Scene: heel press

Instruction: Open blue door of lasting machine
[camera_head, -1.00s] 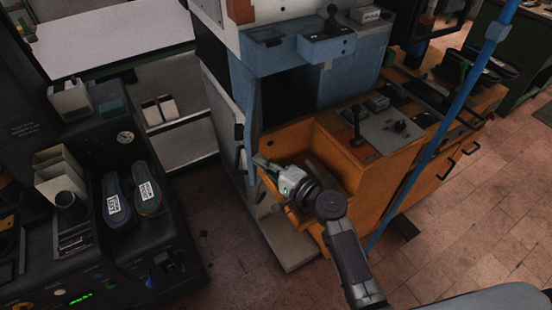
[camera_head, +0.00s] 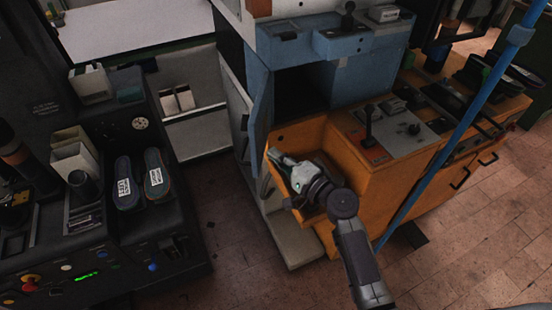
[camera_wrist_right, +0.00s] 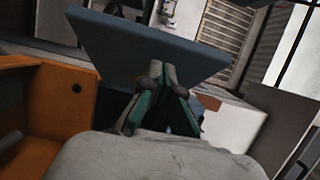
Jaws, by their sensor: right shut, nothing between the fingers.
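The lasting machine (camera_head: 365,45) stands at the centre, blue above an orange base. Its blue door (camera_head: 262,100) shows as a narrow upright panel at the left of a dark opening, standing at an angle to the front. My right gripper (camera_head: 277,156) is at the door's lower end, above the orange recess. In the right wrist view the door (camera_wrist_right: 140,42) is a wide blue panel just beyond the gripper (camera_wrist_right: 155,72). The fingers are shut and empty, their tips at or very near the panel; I cannot tell whether they touch. My left gripper is out of view.
The orange base (camera_head: 390,170) surrounds the gripper closely. A blue pole (camera_head: 450,140) slants up at the right. A dark bench (camera_head: 110,240) with shoe soles (camera_head: 140,180) stands at the left. Tiled floor (camera_head: 230,245) is open between bench and machine.

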